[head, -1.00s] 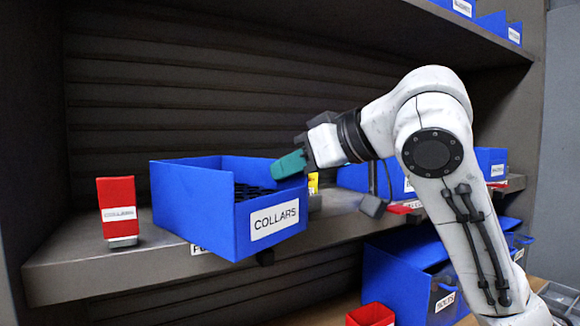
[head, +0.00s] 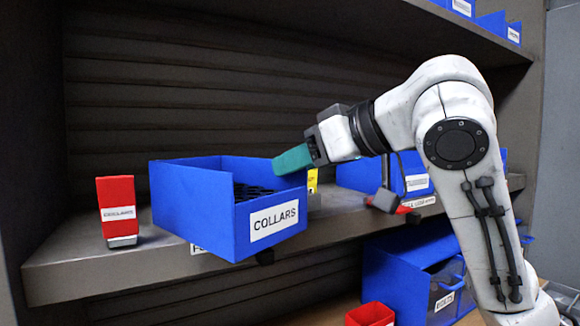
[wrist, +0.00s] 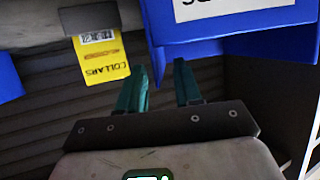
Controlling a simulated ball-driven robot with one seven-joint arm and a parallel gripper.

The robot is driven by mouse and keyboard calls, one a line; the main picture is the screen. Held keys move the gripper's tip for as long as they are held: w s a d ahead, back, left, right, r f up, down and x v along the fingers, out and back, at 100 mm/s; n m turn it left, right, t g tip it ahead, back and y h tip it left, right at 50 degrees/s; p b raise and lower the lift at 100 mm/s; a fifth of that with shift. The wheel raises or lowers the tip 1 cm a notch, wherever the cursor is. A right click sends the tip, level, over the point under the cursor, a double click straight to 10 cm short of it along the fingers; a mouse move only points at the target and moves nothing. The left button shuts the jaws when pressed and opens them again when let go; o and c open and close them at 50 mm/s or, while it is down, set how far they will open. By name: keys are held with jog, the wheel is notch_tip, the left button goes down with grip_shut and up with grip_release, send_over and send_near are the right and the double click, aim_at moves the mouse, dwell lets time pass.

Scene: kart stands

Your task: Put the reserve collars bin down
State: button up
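The blue collars bin (head: 190,195), with a white COLLARS label and dark parts inside, stands at the shelf (head: 90,265). Its labelled end sticks out past the front edge; its underside is hidden. My gripper (head: 285,161) is at the bin's right rear corner, its teal fingers overlapping the wall top in the head view.
A red labelled marker (head: 117,205) stands on the shelf left of the bin. More blue bins (head: 355,177) stand behind my arm on the right. Below are a blue bin (head: 395,280) and a red box (head: 370,315). An upper shelf (head: 400,20) hangs overhead.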

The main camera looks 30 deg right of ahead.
jog(key=v, duration=1)
jog(key=shift+r, duration=0.1)
dwell(1.1)
